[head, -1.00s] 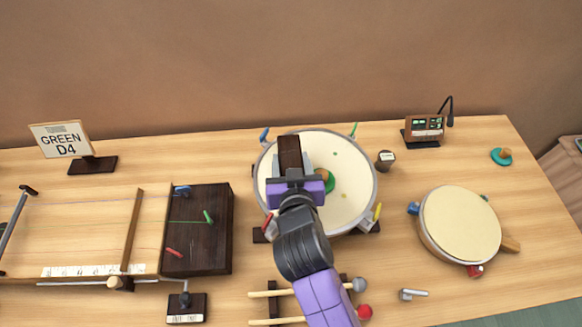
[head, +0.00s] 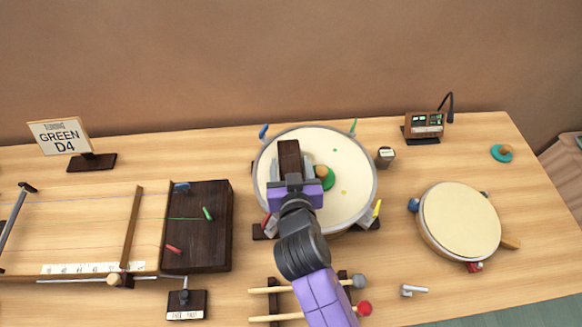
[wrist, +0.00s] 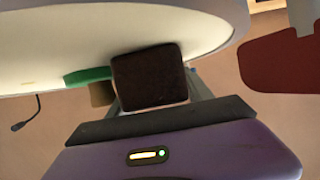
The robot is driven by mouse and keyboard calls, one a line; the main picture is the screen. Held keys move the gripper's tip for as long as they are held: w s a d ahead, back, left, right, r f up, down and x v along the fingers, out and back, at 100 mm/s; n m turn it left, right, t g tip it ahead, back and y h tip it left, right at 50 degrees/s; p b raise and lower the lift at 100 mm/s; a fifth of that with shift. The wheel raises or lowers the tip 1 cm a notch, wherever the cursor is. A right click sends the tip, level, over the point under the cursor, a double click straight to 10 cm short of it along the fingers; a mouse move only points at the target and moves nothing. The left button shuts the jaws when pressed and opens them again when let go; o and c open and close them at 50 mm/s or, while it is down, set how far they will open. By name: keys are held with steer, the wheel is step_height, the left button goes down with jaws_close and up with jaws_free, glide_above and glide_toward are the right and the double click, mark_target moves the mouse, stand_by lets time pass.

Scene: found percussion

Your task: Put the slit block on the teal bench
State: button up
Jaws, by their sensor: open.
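The dark brown block (head: 289,158), which looks like the slit block, is at my gripper's fingers over the large cream drum (head: 345,185). My gripper (head: 291,178) is open, with its fingers close around the block's near end. In the wrist view the block (wrist: 150,78) shows end-on in front of the drum; its slit is not visible. I cannot tell whether the block rests on the drum. A strip of teal slatted surface (head: 510,318) shows at the lower right edge; I cannot tell whether it is the teal bench.
A green disc with a wooden knob (head: 325,178) is beside the block. A smaller drum (head: 460,222) stands to the right. A dark box (head: 208,235) with strings stands left. Mallets (head: 300,285) lie in front. A small device (head: 424,124) stands at the back right.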

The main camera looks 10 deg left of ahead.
steer(key=shift+r, duration=0.25)
steer(key=shift+s+d, duration=0.15)
steer(key=shift+s, duration=0.2)
steer(key=b+v, duration=0.1)
steer(key=v, duration=1)
steer(key=shift+s+r, duration=0.1)
